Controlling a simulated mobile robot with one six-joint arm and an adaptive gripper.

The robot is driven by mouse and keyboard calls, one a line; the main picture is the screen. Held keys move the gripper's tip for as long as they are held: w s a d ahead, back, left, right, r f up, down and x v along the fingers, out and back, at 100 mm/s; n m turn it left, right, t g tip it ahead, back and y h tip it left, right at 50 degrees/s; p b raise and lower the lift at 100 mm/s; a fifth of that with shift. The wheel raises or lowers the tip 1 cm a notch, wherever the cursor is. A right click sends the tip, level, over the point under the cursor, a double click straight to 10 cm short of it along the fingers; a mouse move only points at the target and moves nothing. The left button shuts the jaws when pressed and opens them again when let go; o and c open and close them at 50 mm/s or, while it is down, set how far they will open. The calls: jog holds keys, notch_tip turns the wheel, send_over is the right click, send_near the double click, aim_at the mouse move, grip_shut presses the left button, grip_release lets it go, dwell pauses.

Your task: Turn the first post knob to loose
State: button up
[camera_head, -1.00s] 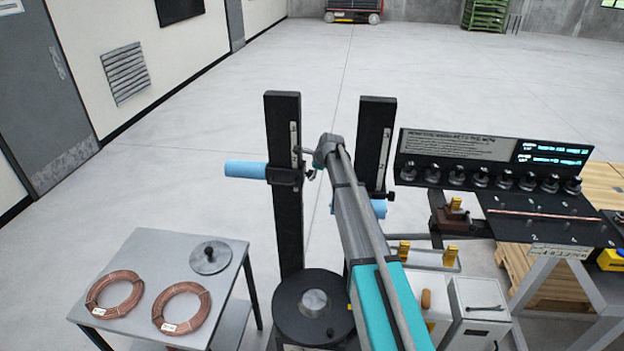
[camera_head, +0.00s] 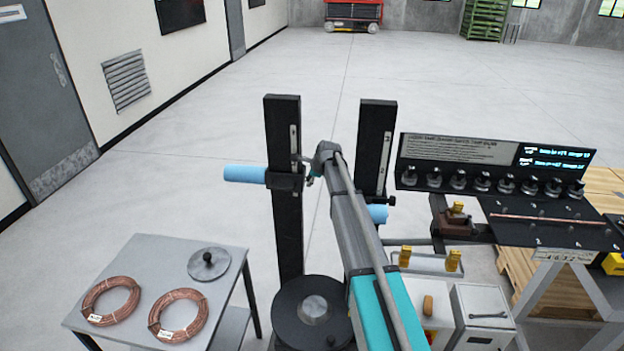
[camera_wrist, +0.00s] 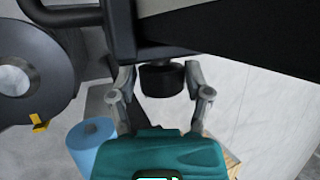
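Two black upright posts stand in the middle of the head view, the left post (camera_head: 287,225) and the right post (camera_head: 375,140). Each carries a sliding clamp with a blue roller; the left blue roller (camera_head: 245,174) sticks out to the left. My gripper (camera_head: 312,174) is at the right side of the left post's clamp (camera_head: 285,180); its fingers are small there. In the wrist view, a black round knob (camera_wrist: 162,80) sits between my two open fingers, with a visible gap on each side. Another black knob (camera_head: 391,200) shows on the right post's clamp.
A black round turntable (camera_head: 290,318) lies below the left post. A grey table (camera_head: 146,256) with copper coils stands at left. At right, a black panel with several knobs (camera_head: 482,181) stands behind a copper tube (camera_head: 545,218). Floor behind the posts is clear.

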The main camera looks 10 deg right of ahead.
jog(key=c, duration=0.6)
jog(key=shift+s+f+t+b, duration=0.15)
jog(key=shift+t+b, duration=0.4)
jog(key=shift+b, duration=0.05)
jog(key=shift+s+f+t+b, duration=0.15)
jog(key=shift+t+b, duration=0.4)
jog(key=shift+n+t+h+b, duration=0.4)
jog(key=shift+t+b, duration=0.2)
jog(key=shift+a+r+t+b, duration=0.1)
jog(key=shift+t+b, duration=0.2)
jog(key=shift+t, duration=0.1)
jog(key=o, duration=1.2)
jog(key=shift+w, duration=0.1)
jog(key=shift+c, duration=0.2)
jog(key=shift+r, duration=0.15)
